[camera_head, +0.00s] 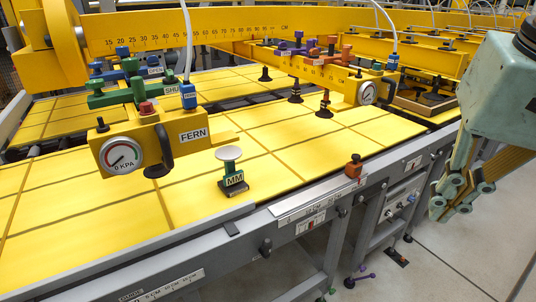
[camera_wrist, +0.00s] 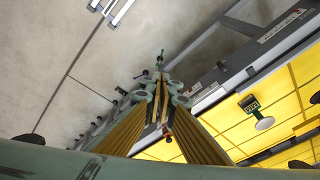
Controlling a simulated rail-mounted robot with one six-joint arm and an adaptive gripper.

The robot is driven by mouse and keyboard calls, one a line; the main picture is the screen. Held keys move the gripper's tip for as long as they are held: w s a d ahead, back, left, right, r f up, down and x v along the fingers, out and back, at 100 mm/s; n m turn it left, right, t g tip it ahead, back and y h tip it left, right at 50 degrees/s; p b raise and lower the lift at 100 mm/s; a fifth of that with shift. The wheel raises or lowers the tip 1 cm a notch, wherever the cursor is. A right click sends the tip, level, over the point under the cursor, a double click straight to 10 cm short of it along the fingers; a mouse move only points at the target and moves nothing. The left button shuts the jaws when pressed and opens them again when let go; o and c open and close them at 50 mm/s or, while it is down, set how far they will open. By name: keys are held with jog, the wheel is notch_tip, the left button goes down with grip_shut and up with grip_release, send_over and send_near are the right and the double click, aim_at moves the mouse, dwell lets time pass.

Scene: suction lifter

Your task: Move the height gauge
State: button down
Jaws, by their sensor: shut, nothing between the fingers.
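The height gauge appears to be the small dark green stand marked MM (camera_head: 233,183), with a round white disc on top. It stands upright on the yellow panel near the front rail. In the wrist view the same gauge (camera_wrist: 252,106) shows at the right, seen from above. My gripper (camera_head: 460,196) hangs at the right, over the aisle beyond the front rail, well apart from the gauge. In the wrist view its fingertips (camera_wrist: 161,88) are together, with nothing held.
An orange block (camera_head: 354,166) sits on the front rail edge. A second dial unit (camera_head: 367,92) is behind. Open floor (camera_head: 455,255) lies below my gripper.

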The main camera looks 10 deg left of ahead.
aim_at(231, 170)
jog(key=w+a+r+m+g+p, duration=0.1)
jog(key=w+a+p, duration=0.2)
jog(key=w+a, duration=0.45)
jog(key=w+a+m+g+y+p, duration=0.1)
jog(key=w+a+p, duration=0.25)
jog(key=w, duration=0.75)
jog(key=w+a+r+m+p, duration=0.1)
jog(key=w+a+m+p, duration=0.1)
jog(key=w+a, duration=0.55)
jog(key=w+a+f+m+g+p, duration=0.3)
jog(key=w+a+f+p, duration=0.5)
jog(key=w+a+f, duration=0.9)
jog(key=shift+w+a+f+m+p, duration=0.2)
jog(key=shift+a+f+m+p, duration=0.15)
jog(key=shift+a+f, duration=1.55)
jog(key=shift+a+r, duration=0.35)
jog(key=shift+a, duration=0.1)
jog(key=x, duration=1)
jog(key=shift+a, duration=0.2)
jog(key=shift+s+a+r+p, duration=0.25)
jog(key=shift+s+a+p, duration=0.15)
jog(key=shift+s+a, duration=1)
